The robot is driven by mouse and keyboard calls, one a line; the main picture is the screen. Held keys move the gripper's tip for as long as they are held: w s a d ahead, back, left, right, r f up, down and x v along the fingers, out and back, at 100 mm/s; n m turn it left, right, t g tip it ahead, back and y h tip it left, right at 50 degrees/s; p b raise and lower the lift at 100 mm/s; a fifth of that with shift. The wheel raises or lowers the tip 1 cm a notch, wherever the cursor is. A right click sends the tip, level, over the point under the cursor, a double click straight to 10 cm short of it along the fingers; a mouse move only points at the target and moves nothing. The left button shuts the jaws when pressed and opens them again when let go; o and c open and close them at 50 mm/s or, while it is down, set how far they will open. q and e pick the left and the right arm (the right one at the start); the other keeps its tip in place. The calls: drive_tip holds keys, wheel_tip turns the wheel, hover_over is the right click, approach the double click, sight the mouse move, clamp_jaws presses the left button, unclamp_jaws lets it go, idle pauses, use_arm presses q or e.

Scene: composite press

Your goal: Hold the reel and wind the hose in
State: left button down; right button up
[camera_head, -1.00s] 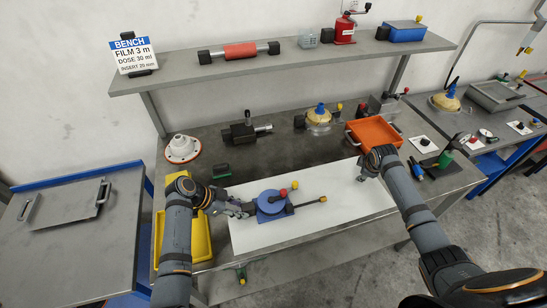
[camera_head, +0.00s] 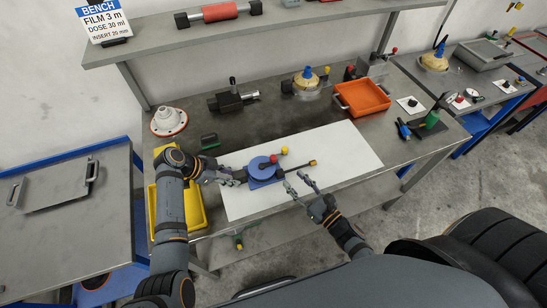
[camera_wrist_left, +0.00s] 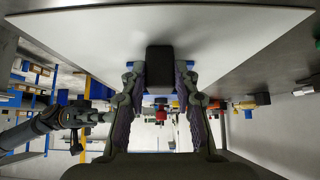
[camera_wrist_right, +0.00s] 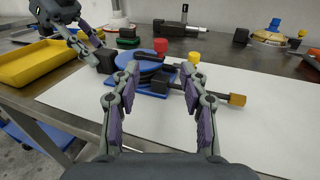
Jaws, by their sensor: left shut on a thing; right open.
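The blue reel (camera_head: 262,168) lies on the white sheet, with a red knob (camera_head: 283,151) and a yellow knob (camera_head: 273,159) on its upper side. A dark bar with an orange end (camera_head: 312,162) sticks out to the reel's right; I cannot tell whether it is the hose. My left gripper (camera_head: 240,178) is shut on the reel's black block (camera_wrist_left: 160,68) at its left side. My right gripper (camera_head: 302,183) is open and empty near the sheet's front edge. In the right wrist view (camera_wrist_right: 160,78), the reel and bar lie ahead of its parted fingers, apart from them.
A yellow tray (camera_head: 203,215) stands left of the sheet, under my left arm. An orange tray (camera_head: 362,98), a black clamp-like device (camera_head: 233,98) and a white flanged part (camera_head: 168,121) stand behind.

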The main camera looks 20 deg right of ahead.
sight(274, 157)
drive_tip(key=x, duration=1.2)
drive_tip(key=shift+d, duration=0.1)
drive_tip(key=shift+c, duration=0.2)
clamp_jaws()
